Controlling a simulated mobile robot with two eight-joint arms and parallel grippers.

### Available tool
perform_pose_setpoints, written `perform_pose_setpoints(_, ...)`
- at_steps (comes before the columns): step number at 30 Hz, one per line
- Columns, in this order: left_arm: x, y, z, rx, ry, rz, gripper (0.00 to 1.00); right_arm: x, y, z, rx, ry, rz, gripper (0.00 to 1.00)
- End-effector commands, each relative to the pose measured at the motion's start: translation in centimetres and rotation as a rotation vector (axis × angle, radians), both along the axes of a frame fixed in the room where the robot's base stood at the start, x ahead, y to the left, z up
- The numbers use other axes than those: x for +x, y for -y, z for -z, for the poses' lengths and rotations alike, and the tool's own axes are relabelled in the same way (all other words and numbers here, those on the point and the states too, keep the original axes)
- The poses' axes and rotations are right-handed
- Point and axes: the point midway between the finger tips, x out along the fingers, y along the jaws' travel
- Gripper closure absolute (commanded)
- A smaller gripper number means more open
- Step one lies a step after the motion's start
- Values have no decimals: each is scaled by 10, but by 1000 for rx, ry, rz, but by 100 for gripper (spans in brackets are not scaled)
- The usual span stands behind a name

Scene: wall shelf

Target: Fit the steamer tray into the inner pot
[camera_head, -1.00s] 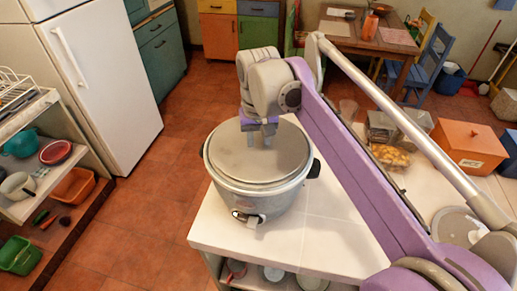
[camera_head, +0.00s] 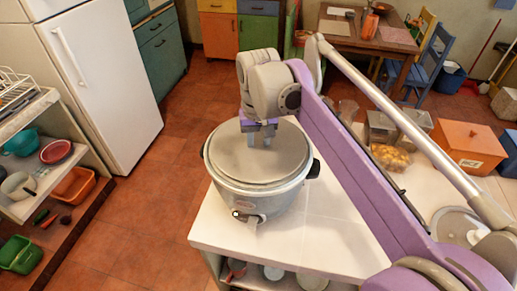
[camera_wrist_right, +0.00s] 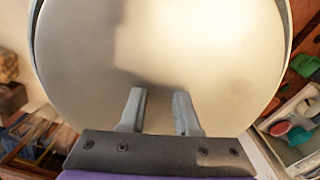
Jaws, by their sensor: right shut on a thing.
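A grey rice cooker (camera_head: 262,200) stands upright near the white counter's left corner. A smooth round grey lid (camera_head: 240,160) covers its top and hides any inner pot. My right gripper (camera_head: 259,144) points down over the lid's middle, and in the right wrist view its fingers (camera_wrist_right: 158,112) stand against the lid (camera_wrist_right: 165,55). It is shut on the lid, though the part between the fingers is hard to make out. A pale round disc with a raised centre (camera_head: 457,226) lies on the counter at the right, possibly the steamer tray. My left gripper is not in view.
Clear containers (camera_head: 383,127), one with yellowish food (camera_head: 391,157), and an orange box (camera_head: 468,146) stand behind my right arm. The white counter (camera_head: 300,235) is bare right of the cooker. Dishes sit on a shelf below. A fridge and dish rack are at left.

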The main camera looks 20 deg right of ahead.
Motion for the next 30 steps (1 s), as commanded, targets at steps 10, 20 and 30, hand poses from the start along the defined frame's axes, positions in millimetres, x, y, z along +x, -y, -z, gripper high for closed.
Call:
perform_pose_setpoints(10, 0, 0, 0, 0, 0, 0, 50, 0, 0, 0, 0, 0, 0, 100)
perform_pose_setpoints(20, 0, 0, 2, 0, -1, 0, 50, 0, 0, 2, 0, 0, 0, 100)
perform_pose_setpoints(30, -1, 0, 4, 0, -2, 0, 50, 0, 0, 6, 0, 0, 0, 100)
